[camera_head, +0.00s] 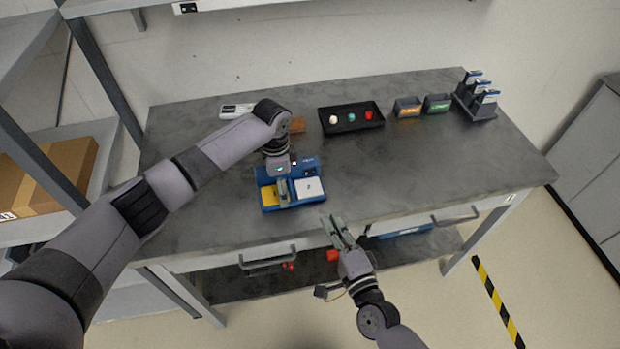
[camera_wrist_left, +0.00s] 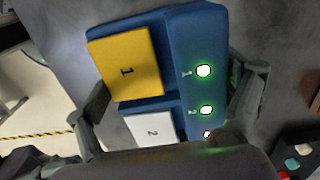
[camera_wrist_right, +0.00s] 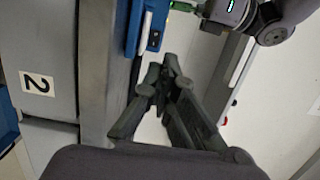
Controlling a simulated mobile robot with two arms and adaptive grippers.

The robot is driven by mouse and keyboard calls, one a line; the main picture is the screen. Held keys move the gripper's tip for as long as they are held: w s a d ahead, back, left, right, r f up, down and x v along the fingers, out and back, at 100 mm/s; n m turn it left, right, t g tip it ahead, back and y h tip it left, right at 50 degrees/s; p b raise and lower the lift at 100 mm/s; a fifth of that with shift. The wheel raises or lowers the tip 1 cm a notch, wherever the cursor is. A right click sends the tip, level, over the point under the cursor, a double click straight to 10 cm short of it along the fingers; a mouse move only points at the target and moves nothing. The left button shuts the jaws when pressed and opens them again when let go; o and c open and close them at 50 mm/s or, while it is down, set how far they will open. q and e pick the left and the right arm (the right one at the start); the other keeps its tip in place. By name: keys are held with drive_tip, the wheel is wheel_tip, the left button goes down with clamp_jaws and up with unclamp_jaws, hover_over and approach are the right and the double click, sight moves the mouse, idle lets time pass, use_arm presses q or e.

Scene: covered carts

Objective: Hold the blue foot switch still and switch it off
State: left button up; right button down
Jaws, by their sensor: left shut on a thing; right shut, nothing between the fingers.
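The blue foot switch (camera_head: 292,205) lies on the grey table near its front edge. It has a yellow pedal 1 (camera_wrist_left: 125,68) and a white pedal 2 (camera_wrist_left: 153,129). Green lights (camera_wrist_left: 204,71) glow by the marks 1 and 2. My left gripper (camera_head: 282,187) is over the switch from above, shut on its blue body, with fingers on opposite sides in the left wrist view (camera_wrist_left: 172,90). My right gripper (camera_head: 331,222) is shut and empty, just off the table's front edge. In the right wrist view a small black rocker (camera_wrist_right: 154,40) shows on the switch's side, ahead of the fingertips (camera_wrist_right: 170,68).
A black tray (camera_head: 338,130) with white, teal and red pieces stands behind the switch. Two small labelled bins (camera_head: 407,107) and a dark rack (camera_head: 478,108) are at the back right. Drawer handles (camera_head: 267,262) stick out below the front edge. The right tabletop is clear.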

sight(307, 171)
use_arm(q)
drive_tip(key=shift+s+f, duration=0.15)
drive_tip(key=shift+f, duration=0.15)
use_arm(e)
drive_tip(key=x, duration=1.4)
